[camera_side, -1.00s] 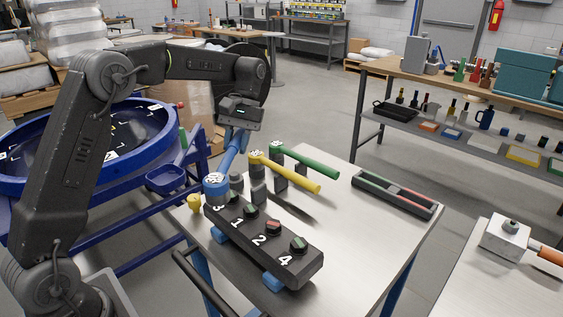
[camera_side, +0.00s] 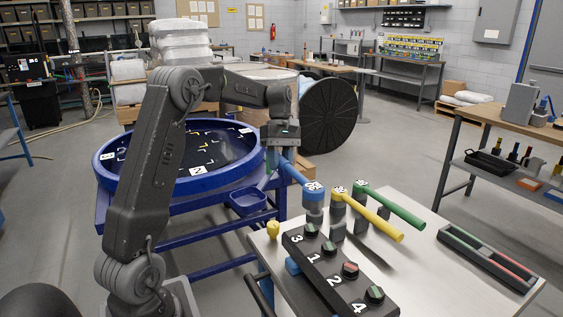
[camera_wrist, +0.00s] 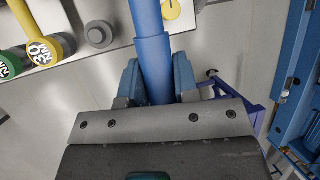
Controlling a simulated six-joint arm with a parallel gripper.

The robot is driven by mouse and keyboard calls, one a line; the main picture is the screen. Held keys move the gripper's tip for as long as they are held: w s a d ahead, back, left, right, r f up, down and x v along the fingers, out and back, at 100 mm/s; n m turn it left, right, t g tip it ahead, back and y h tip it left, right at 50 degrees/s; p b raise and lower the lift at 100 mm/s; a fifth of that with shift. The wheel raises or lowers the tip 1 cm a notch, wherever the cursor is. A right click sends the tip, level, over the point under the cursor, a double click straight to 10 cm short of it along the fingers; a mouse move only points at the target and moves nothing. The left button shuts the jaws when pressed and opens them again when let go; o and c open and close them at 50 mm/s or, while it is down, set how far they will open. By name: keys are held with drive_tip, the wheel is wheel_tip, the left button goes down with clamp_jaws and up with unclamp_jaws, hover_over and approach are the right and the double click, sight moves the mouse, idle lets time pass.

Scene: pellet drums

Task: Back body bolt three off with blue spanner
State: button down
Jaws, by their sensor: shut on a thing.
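The blue spanner's (camera_side: 288,170) handle is clamped in my gripper (camera_side: 281,148). In the wrist view the blue handle (camera_wrist: 150,45) runs from between my gripper's fingers (camera_wrist: 155,82) out of the top edge. The spanner's round blue head (camera_side: 314,190) is up in the air behind bolt three (camera_side: 311,230) in the picture; a grey post shows right below the head. Bolt three stands at the far end of the black numbered block (camera_side: 335,275), beside the label 3, and its top is visible. I cannot tell the head's exact height or alignment. The wrist view hides the head and bolts.
Yellow (camera_side: 372,217) and green (camera_side: 392,207) spanners lie on posts right of the blue one. A small yellow piece (camera_side: 273,230) stands at the table's left edge. A blue-rimmed drum (camera_side: 110,175) is left of the table. A long tray (camera_side: 490,258) lies right.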

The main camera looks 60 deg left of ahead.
drive_tip(key=shift+f, duration=3.85)
drive_tip(key=shift+s, duration=0.1)
idle(0.5)
drive_tip(key=s+d+n+t, duration=0.3)
drive_tip(key=s+d+n, duration=0.1)
drive_tip(key=s+n, duration=0.5)
drive_tip(key=shift+s+d+t+h, duration=0.15)
drive_tip(key=shift+s+t+h, duration=0.2)
drive_tip(key=shift+s, duration=0.95)
idle(1.8)
